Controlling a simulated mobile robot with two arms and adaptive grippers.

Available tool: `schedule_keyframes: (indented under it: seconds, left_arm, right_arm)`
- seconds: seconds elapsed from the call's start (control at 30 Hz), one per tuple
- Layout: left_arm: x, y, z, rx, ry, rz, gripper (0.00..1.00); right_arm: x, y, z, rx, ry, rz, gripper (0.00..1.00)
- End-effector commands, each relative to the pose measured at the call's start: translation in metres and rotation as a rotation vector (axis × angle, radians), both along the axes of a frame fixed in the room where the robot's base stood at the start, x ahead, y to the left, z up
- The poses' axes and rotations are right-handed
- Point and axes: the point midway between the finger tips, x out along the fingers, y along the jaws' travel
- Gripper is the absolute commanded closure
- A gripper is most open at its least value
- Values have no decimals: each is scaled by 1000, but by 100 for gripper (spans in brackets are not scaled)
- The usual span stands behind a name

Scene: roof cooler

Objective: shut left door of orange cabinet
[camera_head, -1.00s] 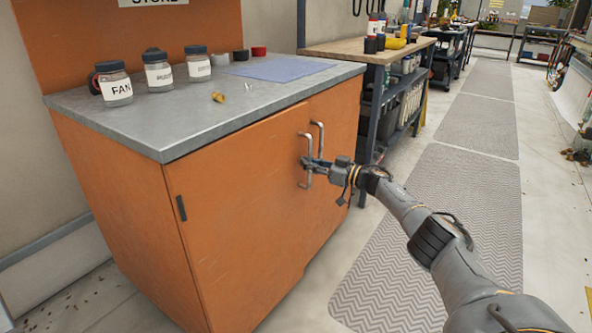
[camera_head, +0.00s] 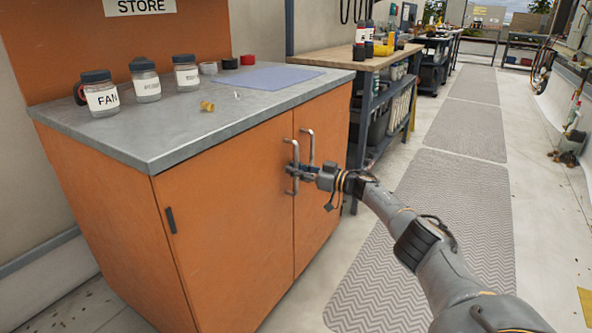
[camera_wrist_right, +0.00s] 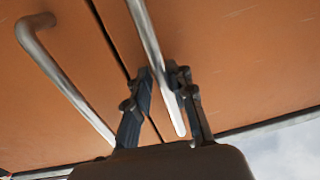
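The orange cabinet (camera_head: 112,219) has two doors at its front. The left door (camera_head: 232,215) looks flush, or almost flush, with the right door (camera_head: 322,180); a thin dark seam (camera_wrist_right: 104,32) runs between them. My right gripper (camera_head: 294,168) is at the left door's metal bar handle (camera_head: 295,152). In the right wrist view its fingers (camera_wrist_right: 160,72) sit close on both sides of that handle (camera_wrist_right: 148,28) and appear shut on it. The right door's handle (camera_head: 311,147) is free beside it. My left gripper is not in view.
Labelled jars (camera_head: 146,82), tape rolls (camera_head: 229,64), a blue sheet (camera_head: 265,77) and a small brass piece (camera_head: 207,106) are on the grey countertop (camera_head: 172,138). A workbench (camera_head: 337,57) stands beyond the cabinet. Floor with grey mats (camera_head: 432,215) is open at the right.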

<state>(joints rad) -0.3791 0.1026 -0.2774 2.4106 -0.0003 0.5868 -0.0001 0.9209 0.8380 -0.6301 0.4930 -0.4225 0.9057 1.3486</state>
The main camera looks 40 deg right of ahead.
Motion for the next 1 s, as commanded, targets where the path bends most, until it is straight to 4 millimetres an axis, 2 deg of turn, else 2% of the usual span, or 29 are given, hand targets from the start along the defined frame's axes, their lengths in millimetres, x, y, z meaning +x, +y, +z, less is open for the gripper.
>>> schedule_keyframes:
  seconds: [0.2, 0.37, 0.8, 1.0]
  left_arm:
    - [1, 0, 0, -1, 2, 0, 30]
    - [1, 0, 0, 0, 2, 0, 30]
    - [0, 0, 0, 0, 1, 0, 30]
    - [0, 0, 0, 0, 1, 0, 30]
  right_arm:
    - [-1, 1, 0, 0, 0, 4, 78]
    - [-12, -4, -2, -2, 1, 5, 78]
    - [-79, -33, -2, -3, 4, 2, 78]
    - [-101, -42, -1, -1, 3, 2, 78]
